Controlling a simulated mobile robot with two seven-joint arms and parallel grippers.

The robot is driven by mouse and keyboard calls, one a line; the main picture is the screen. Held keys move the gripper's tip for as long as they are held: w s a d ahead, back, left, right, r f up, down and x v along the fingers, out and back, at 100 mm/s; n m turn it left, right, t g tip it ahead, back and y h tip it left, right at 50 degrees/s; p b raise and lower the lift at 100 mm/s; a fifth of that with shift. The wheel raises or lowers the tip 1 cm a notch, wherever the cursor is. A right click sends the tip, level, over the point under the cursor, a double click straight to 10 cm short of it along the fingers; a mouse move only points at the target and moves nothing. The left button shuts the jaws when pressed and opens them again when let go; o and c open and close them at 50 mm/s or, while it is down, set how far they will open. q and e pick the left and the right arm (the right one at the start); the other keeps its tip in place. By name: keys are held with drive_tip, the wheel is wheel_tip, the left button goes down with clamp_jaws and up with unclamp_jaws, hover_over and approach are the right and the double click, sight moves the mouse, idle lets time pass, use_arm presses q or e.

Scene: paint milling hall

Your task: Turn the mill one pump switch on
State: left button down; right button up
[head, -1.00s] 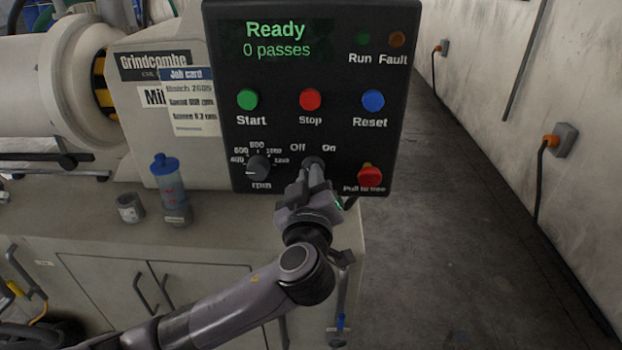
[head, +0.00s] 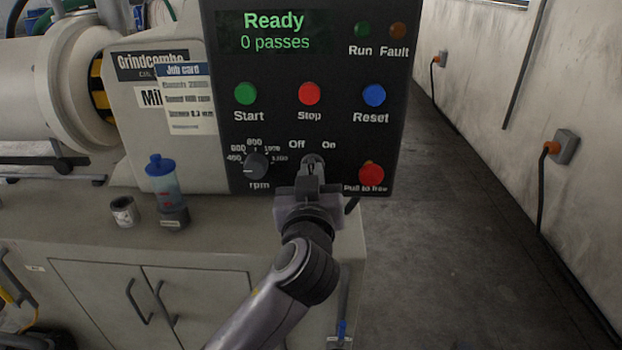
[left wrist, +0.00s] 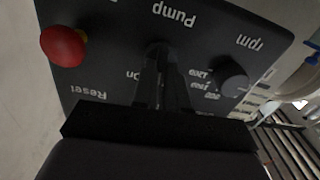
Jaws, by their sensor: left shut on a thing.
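The pump switch (head: 313,159) is a dark knob low on the black control panel (head: 335,130), between the "Off" and "On" labels. My left gripper (head: 311,174) is in front of the panel with its fingers shut on the knob and hides most of it. In the left wrist view, the two fingers (left wrist: 162,78) reach to the knob (left wrist: 158,48) below the word "Pump", which appears upside down. Which way the knob points cannot be told. The display (head: 275,31) reads "Ready" and "0 passes". My right gripper is out of view.
The rpm dial (head: 256,166) is left of the switch and the red pull-to-free button (head: 371,174) is right of it. Start (head: 245,94), Stop (head: 309,94) and Reset (head: 374,96) buttons sit above. A blue-capped bottle (head: 164,182) and a small can (head: 124,211) stand on the bench.

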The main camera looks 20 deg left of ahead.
use_arm(q)
drive_tip(key=shift+d+f+m+p, duration=0.1)
drive_tip(key=shift+m+p, duration=0.65)
drive_tip(key=shift+m, duration=1.05)
drive_tip(key=shift+d+f+m+p, duration=0.1)
drive_tip(key=shift+m+p, duration=0.6)
drive_tip(key=shift+m, duration=1.1)
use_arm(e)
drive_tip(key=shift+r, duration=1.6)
use_arm(q)
drive_tip(key=c, duration=1.2)
unclamp_jaws()
drive_tip(key=shift+o, duration=0.2)
drive_tip(key=shift+r, duration=0.1)
drive_tip(key=shift+s, duration=0.1)
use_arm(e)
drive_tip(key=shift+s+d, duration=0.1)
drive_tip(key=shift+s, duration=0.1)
